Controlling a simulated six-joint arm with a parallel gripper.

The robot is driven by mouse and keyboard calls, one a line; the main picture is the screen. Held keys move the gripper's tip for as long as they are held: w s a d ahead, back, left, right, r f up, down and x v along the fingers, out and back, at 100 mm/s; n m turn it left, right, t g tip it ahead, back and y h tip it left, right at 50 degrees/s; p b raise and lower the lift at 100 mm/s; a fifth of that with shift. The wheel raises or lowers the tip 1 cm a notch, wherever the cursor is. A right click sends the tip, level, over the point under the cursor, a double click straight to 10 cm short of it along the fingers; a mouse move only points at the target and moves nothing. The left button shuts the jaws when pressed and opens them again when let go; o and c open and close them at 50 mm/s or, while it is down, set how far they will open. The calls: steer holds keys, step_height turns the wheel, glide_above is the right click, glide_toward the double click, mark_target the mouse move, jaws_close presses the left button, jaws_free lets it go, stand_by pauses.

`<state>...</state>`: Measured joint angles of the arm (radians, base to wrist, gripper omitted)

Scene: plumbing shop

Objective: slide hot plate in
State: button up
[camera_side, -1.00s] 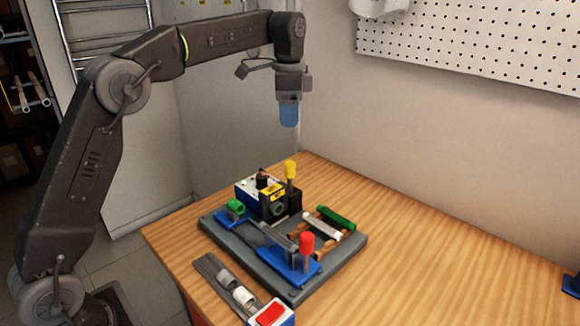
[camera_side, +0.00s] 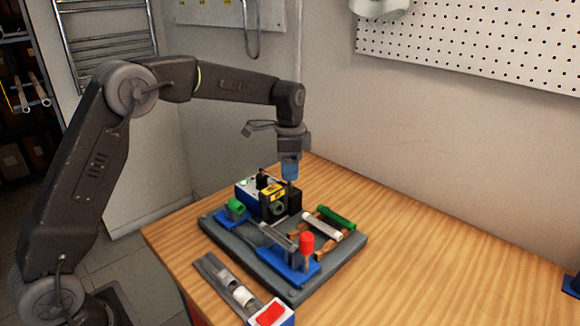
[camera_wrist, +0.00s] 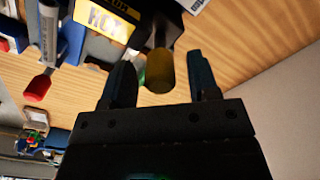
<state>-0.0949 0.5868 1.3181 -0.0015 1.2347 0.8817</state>
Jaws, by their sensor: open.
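The hot plate unit (camera_side: 275,203) is a black block with a yellow label on the grey base. Its label, reading HOT, shows in the wrist view (camera_wrist: 103,17). Its yellow handle knob (camera_wrist: 159,70) stands upright between the two fingers of my gripper (camera_wrist: 162,82), with gaps visible on both sides. In the side view my gripper (camera_side: 290,170) points down over the handle and its blue fingers hide the knob. The gripper is open around the knob.
The grey base (camera_side: 292,290) also carries a blue slide with a red knob (camera_side: 307,242), a green fitting (camera_side: 236,207), and white (camera_side: 322,226) and green (camera_side: 337,216) pipes. A red-buttoned box (camera_side: 271,315) stands in front.

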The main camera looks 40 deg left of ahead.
steer(key=shift+f, duration=0.2)
steer(key=shift+c, duration=0.2)
jaws_close()
